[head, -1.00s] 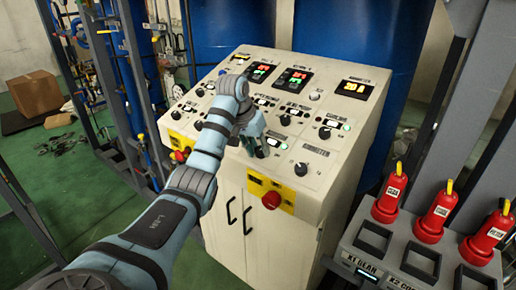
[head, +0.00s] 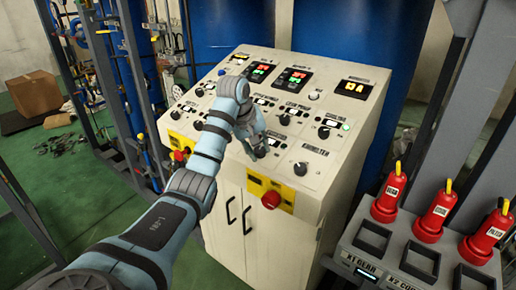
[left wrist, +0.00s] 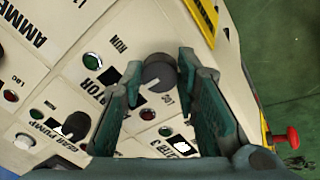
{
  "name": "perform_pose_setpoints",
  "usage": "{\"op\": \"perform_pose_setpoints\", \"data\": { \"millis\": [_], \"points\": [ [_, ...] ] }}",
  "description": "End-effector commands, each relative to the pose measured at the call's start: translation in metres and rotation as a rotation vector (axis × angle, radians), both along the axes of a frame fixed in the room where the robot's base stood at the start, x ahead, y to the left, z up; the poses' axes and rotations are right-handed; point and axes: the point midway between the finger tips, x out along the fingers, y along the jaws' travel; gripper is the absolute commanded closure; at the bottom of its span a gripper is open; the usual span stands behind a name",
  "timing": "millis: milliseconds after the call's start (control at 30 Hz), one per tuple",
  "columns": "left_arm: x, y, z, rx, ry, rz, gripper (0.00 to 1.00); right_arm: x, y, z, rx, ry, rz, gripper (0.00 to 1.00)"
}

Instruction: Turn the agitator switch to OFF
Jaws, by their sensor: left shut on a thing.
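The agitator switch is a dark round knob (left wrist: 158,72) on the sloping cream control panel (head: 335,165). In the left wrist view it sits between the two green finger pads, beside a partly hidden label ending in "ATOR". My left gripper (left wrist: 160,70) is shut on this knob. My right gripper is not in view.
The ammeter knob (head: 301,169) is just right of the gripper. A red emergency button (head: 271,200) on a yellow plate is below. Other knobs and displays fill the upper panel.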

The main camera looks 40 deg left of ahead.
Motion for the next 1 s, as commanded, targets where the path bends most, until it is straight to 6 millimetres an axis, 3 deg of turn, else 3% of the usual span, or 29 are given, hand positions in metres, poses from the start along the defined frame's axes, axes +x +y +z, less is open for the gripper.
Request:
{"op": "perform_pose_setpoints", "data": {
  "millis": [600, 633, 733, 1000],
  "points": [
    [0.0007, 0.0009, 0.0015, -0.014, -0.006, 0.043, 0.99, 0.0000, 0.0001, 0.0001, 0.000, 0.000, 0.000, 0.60],
    [0.0007, 0.0008, 0.0015, -0.014, -0.006, 0.043, 0.67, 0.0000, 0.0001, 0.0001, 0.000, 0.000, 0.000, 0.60],
    [0.0006, 0.0006, 0.0012, -0.014, -0.004, 0.043, 0.51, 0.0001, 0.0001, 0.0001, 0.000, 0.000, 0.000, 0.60],
    [0.0003, 0.0002, 0.0006, -0.016, -0.002, 0.041, 0.51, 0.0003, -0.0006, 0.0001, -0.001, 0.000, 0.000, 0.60]
  ]
}}
